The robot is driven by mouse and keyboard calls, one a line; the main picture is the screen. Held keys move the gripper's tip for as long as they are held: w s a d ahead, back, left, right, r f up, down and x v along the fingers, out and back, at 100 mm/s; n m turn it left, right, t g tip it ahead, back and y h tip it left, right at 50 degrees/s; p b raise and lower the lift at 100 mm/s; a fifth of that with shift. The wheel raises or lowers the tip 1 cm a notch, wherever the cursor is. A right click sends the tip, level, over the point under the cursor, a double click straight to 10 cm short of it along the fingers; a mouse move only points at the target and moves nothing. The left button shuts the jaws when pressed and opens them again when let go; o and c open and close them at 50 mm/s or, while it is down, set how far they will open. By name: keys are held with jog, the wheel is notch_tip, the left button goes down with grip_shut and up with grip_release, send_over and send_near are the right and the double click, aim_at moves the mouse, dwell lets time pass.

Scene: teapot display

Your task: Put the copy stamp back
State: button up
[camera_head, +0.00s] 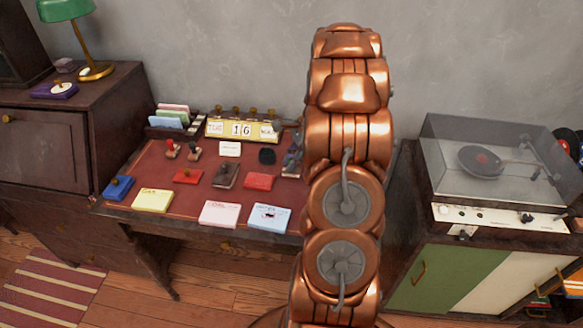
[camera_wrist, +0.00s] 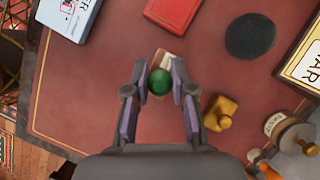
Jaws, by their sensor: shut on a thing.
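My gripper (camera_wrist: 160,84) is shut on the copy stamp, whose round green knob (camera_wrist: 159,81) sits between the fingertips. A small pale and reddish part (camera_wrist: 167,60) shows just beyond the knob; I cannot read any label on it. The stamp is above the red desk top (camera_wrist: 90,90); I cannot tell whether it touches it. In the head view my gripper (camera_head: 293,158) is mostly hidden behind my copper arm, at the right side of the desk, and the stamp is not visible. A red-topped stamp (camera_head: 171,148) and a dark-topped stamp (camera_head: 195,152) stand at the desk's back left.
A black round pad (camera_wrist: 250,36), a red box (camera_wrist: 173,10) and a blue-white pad (camera_wrist: 72,18) lie around the gripper. A brass piece (camera_wrist: 220,113) is close to the right finger.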

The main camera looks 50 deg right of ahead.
jog(key=shift+s+f, duration=0.1)
jog(key=shift+f, duration=1.3)
jog(key=shift+f, duration=0.15)
jog(key=o, duration=0.9)
